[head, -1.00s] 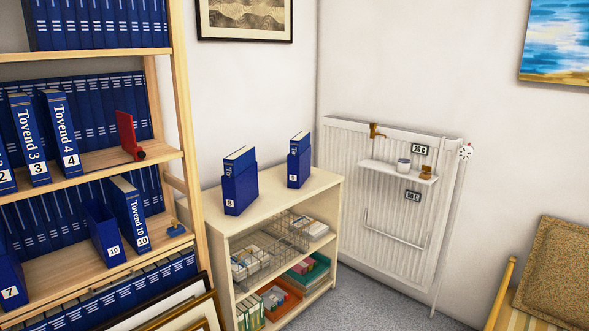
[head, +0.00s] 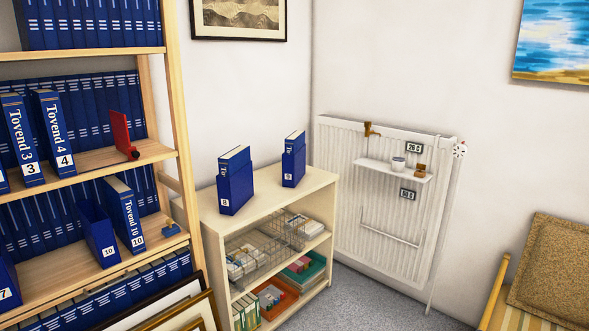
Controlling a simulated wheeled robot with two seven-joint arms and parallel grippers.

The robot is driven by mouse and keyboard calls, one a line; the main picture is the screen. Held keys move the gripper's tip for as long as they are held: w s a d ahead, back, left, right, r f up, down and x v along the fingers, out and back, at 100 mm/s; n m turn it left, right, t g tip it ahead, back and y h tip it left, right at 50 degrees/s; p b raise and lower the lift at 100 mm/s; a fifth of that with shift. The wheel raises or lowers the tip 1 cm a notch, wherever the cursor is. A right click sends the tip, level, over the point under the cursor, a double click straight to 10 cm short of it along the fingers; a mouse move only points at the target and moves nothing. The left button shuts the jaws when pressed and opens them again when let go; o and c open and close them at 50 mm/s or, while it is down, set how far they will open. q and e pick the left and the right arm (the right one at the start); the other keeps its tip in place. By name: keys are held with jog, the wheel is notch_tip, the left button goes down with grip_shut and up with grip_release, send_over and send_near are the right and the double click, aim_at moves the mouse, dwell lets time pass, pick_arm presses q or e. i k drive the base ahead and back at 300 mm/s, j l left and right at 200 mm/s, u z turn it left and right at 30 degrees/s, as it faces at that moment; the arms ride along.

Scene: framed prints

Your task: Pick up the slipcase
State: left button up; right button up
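Several blue slipcases are in the head view; I cannot tell which one the task means. An open slipcase labelled 10 (head: 98,234) stands on the bookshelf beside the volume Tovend 10 (head: 124,215) and looks empty. A slipcase labelled 8 (head: 235,187) stands upright on the low cabinet with a book in it. Another blue slipcase with a book (head: 293,160) stands farther back on the same top; its label is too small to read surely. Part of a slipcase labelled 7 (head: 8,280) shows at the left edge. Neither gripper is in view.
The bookshelf (head: 180,130) fills the left, with a red bookend (head: 121,136) on it. The low cabinet (head: 262,208) has baskets below. Framed pictures (head: 180,310) lean at the shelf's foot. A radiator (head: 345,190) stands behind. Grey floor (head: 365,300) is clear.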

aim_at(293, 167)
jog(key=i+j+u, duration=0.15)
jog(key=i, duration=0.5)
jog(key=i+j+u, duration=0.15)
jog(key=i, duration=0.45)
jog(key=i+l+u, duration=0.1)
jog(key=i+l, duration=0.4)
jog(key=l, duration=0.2)
jog(key=i+l+u, duration=0.15)
jog(key=i+l, duration=0.15)
jog(key=i+l+u, duration=0.1)
jog(key=l, duration=0.35)
jog(key=i+l, duration=0.15)
jog(key=l, duration=0.2)
jog(key=i+l, duration=0.2)
jog(key=i+l+u, duration=0.1)
jog(key=l, duration=0.35)
jog(key=i+l, duration=0.4)
jog(key=i, duration=0.35)
jog(key=k, duration=0.45)
